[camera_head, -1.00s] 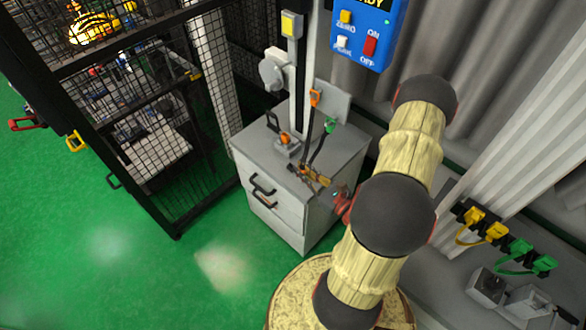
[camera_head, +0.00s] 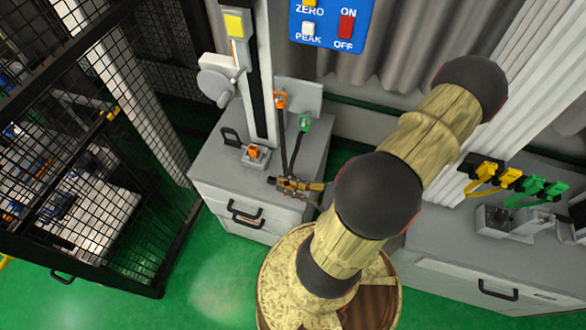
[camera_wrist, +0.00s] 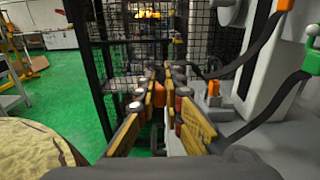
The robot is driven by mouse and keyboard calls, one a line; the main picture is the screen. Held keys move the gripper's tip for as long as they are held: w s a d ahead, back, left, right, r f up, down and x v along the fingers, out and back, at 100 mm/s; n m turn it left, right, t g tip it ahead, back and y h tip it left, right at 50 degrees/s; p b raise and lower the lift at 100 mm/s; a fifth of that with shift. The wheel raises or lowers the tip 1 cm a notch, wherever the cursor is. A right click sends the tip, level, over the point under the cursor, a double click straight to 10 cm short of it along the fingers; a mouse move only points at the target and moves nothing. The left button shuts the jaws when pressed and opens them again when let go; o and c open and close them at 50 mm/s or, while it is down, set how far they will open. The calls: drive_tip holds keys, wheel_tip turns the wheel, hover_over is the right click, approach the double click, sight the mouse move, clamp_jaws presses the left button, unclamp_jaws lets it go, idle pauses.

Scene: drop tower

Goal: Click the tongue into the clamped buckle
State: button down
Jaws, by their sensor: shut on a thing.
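The clamped buckle is an orange block (camera_head: 254,152) in a small grey holder on the grey cabinet top. It also shows in the wrist view (camera_wrist: 213,90), right of my fingertips. My gripper (camera_head: 292,185) is low over the cabinet's front part, to the right of and nearer than the buckle, apart from it. In the wrist view its yellow-and-black fingers (camera_wrist: 165,78) are close together. A dark strap from an orange end piece (camera_head: 280,99) runs down to the fingers. The tongue in their grip is mostly hidden. A second strap hangs from a green end piece (camera_head: 304,122).
A white post with a black rail (camera_head: 262,80) rises behind the buckle. A black handle (camera_head: 230,137) stands left of it. A mesh cage (camera_head: 90,180) is at left. A side bench (camera_head: 450,250) at right bears yellow and green pieces.

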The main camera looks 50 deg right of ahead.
drive_tip(key=shift+s+a+f, duration=0.1)
drive_tip(key=shift+a, duration=0.05)
drive_tip(key=shift+w, duration=0.6)
drive_tip(key=shift+w+d+b, duration=0.8)
drive_tip(key=shift+w+d, duration=1.2)
drive_tip(key=shift+w, duration=3.05)
drive_tip(key=shift+w+d+b, duration=0.75)
drive_tip(key=shift+w+d, duration=1.2)
drive_tip(key=shift+w, duration=3.1)
drive_tip(key=shift+s+f+b, duration=0.1)
drive_tip(key=shift+f+b, duration=1.65)
drive_tip(key=shift+f, duration=0.6)
drive_tip(key=shift+f, duration=0.2)
drive_tip(key=c, duration=1.8)
unclamp_jaws()
drive_tip(key=shift+c, duration=0.2)
drive_tip(key=v, duration=1.2)
drive_tip(key=shift+d, duration=0.1)
